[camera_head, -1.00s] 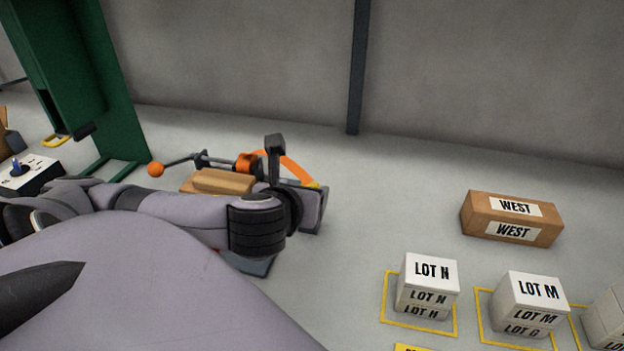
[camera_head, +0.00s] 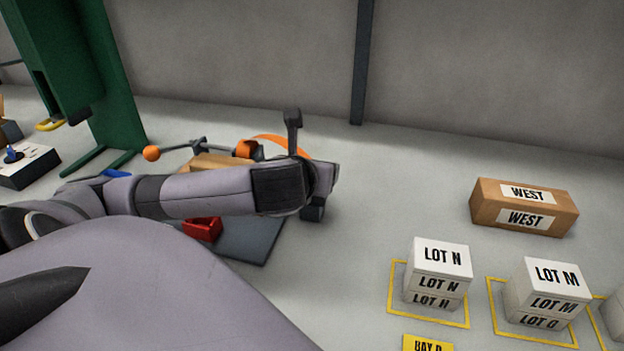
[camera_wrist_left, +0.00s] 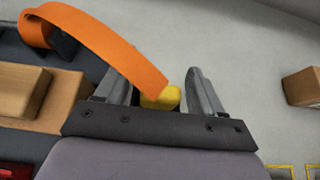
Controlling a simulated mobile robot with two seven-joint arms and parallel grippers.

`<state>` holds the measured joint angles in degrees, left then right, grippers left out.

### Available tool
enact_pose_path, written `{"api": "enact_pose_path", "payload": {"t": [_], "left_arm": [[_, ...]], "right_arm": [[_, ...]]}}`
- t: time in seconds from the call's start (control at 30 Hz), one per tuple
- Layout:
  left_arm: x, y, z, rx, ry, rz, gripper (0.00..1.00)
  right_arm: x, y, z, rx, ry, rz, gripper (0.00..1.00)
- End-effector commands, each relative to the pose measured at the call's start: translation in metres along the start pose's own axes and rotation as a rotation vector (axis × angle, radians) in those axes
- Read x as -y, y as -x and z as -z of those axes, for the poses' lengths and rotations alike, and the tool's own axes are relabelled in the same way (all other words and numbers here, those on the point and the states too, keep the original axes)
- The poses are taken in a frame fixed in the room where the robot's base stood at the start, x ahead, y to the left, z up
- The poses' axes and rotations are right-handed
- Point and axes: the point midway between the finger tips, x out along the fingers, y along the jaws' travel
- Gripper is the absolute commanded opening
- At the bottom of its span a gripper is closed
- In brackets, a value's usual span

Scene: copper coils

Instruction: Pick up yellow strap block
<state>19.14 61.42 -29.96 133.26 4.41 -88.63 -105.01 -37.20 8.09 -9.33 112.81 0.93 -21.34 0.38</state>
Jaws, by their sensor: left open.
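The yellow strap block (camera_wrist_left: 162,97) shows in the left wrist view, between the two fingers of my left gripper (camera_wrist_left: 165,90). The near part of the block is hidden behind the gripper's dark palm edge. An orange strap (camera_wrist_left: 105,45) curves over from the upper left and ends at the block. My left gripper is open, with one finger on each side of the block; I cannot tell whether either touches it. In the head view my arm hides the block, and the orange strap (camera_head: 285,141) shows behind the wrist. My right gripper is not in view.
A dark mat (camera_head: 250,240) holds a wooden block (camera_wrist_left: 22,88) and a red item (camera_head: 203,228) left of the gripper. A WEST carton (camera_head: 523,207) and LOT stacks (camera_head: 438,273) stand to the right. A green frame (camera_head: 105,100) stands at left.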

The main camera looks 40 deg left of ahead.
Motion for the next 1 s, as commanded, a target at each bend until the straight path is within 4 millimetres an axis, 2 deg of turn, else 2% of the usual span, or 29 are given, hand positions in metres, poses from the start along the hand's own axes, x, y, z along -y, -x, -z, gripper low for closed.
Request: {"api": "enact_pose_path", "payload": {"t": [0.23, 0.27, 0.4, 0.43, 0.77, 1.0], "left_arm": [[0.000, -0.002, 0.000, 0.000, 0.000, 0.001, 0.68], [0.000, -0.002, 0.000, 0.000, 0.000, 0.001, 0.62], [0.000, -0.002, 0.000, 0.000, 0.000, 0.001, 0.16], [0.000, -0.002, 0.000, 0.000, 0.000, 0.001, 0.12], [0.000, -0.001, -0.002, 0.001, 0.001, 0.001, 0.12], [0.000, 0.011, -0.024, 0.005, 0.003, 0.001, 0.12]], "right_arm": [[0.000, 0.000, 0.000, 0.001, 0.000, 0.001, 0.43], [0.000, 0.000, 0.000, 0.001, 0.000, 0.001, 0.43], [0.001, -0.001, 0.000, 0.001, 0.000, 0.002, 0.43], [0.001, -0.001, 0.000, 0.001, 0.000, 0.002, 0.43], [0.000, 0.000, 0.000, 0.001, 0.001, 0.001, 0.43], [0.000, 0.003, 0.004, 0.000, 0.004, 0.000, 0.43]]}}
